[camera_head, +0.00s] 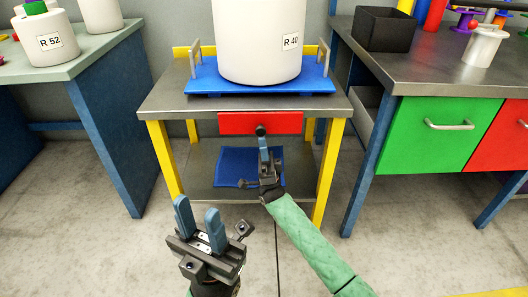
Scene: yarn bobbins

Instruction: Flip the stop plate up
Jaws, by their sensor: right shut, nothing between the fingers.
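The red stop plate (236,123) hangs at the front edge of the small metal-topped table, below its top. A dark round knob (260,131) sits on its lower part, right of the middle. My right gripper (263,141) is shut and empty, with its fingertips just below the knob; I cannot tell whether they touch it. My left gripper (199,215) is open and empty, low in front of the table.
A white bobbin marked R 40 (255,45) stands on a blue tray (205,86) with handles on the small table (165,98). A blue cloth-like sheet (232,168) lies on the lower shelf. Workbenches flank the table left (95,52) and right (425,72).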

